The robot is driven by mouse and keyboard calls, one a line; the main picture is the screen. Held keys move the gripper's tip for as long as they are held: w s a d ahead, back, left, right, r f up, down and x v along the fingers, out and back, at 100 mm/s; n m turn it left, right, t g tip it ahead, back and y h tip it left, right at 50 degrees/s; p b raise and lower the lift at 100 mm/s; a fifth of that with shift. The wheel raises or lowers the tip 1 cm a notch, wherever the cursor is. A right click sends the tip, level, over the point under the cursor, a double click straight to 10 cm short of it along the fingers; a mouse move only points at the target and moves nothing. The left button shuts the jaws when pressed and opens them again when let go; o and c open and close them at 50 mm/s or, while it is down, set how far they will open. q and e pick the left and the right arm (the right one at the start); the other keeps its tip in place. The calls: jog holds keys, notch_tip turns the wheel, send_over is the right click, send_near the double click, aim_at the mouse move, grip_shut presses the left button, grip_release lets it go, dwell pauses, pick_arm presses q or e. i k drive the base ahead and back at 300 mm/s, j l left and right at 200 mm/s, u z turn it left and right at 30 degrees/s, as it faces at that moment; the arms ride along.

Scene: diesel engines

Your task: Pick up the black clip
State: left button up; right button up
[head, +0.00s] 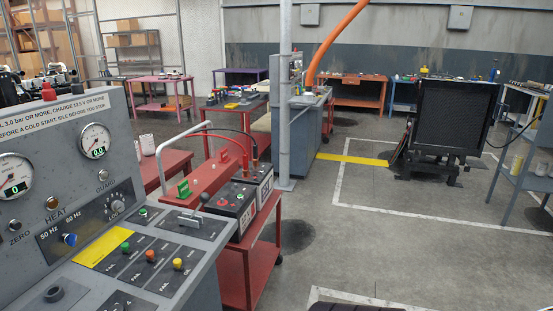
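No gripper of mine shows in the head view. Two dark batteries (236,203) stand on a red cart (262,262) beyond the control console. A red cable and a black cable (225,130) arch over to the batteries. A red clip or cable end stands upright at the far battery (262,178). A small dark shape next to it may be the black clip, but it is too small to tell.
A grey control console (135,262) with gauges, knobs and coloured buttons fills the lower left. A grey pole (284,95) rises behind the cart. Open floor (350,245) lies right of the cart. A black radiator-like unit (450,117) and a grey shelf (522,172) stand farther right.

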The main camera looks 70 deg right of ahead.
aim_at(256, 161)
jog(key=l+z, duration=0.1)
jog(key=z, duration=1.9)
jog(key=i+l+u, duration=0.25)
jog(key=i, duration=0.45)
jog(key=i+l+u, duration=0.2)
jog(key=i+l, duration=0.3)
jog(key=i, duration=0.2)
jog(key=i+l+u, duration=0.25)
jog(key=i+l, duration=0.3)
jog(key=i, duration=0.1)
